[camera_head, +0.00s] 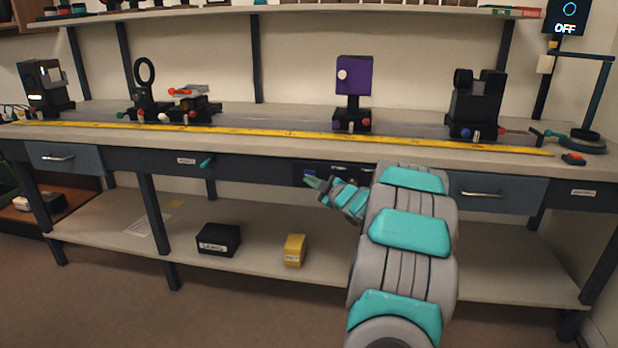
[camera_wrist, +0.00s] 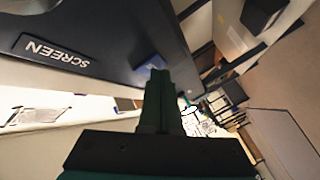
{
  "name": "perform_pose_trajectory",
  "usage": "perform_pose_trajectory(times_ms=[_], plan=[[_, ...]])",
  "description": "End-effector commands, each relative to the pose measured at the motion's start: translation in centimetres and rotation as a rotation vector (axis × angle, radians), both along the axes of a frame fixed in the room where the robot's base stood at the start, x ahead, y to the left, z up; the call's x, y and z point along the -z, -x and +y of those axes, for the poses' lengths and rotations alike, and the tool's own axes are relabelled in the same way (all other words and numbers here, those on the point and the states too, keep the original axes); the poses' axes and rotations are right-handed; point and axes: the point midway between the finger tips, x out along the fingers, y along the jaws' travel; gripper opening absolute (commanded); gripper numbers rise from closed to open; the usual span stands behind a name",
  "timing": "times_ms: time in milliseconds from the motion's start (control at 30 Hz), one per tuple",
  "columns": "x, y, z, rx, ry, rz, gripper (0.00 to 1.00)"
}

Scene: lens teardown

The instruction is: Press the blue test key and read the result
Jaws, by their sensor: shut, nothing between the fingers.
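The blue key (camera_head: 310,172) sits on a dark panel (camera_head: 345,168) in the front edge of the bench, below the purple screen. My gripper (camera_head: 313,183) is shut and empty, its tip right at or just in front of the key. In the wrist view the shut fingers (camera_wrist: 160,72) point at a blue patch (camera_wrist: 148,62), likely the key, partly hidden behind them. I cannot tell whether they touch. A display (camera_head: 565,18) at the top right reads OFF.
Along the bench stand a black lamp box (camera_head: 45,85), a ring lens holder (camera_head: 145,82), a purple screen (camera_head: 354,76) and a black device (camera_head: 476,102) behind a yellow ruler (camera_head: 270,132). A teal knob (camera_head: 207,162) and drawer handles protrude from the front. Boxes lie on the lower shelf.

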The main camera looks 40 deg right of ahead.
Motion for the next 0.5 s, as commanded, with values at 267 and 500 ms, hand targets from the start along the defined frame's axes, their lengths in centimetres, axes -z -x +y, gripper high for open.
perform_pose_trajectory(times_ms=[267,500], plan=[[0.3,0.6,0.7,0.000,-0.002,0.001,0.00],[0.2,1.0,1.2,-0.001,-0.001,0.001,0.00]])
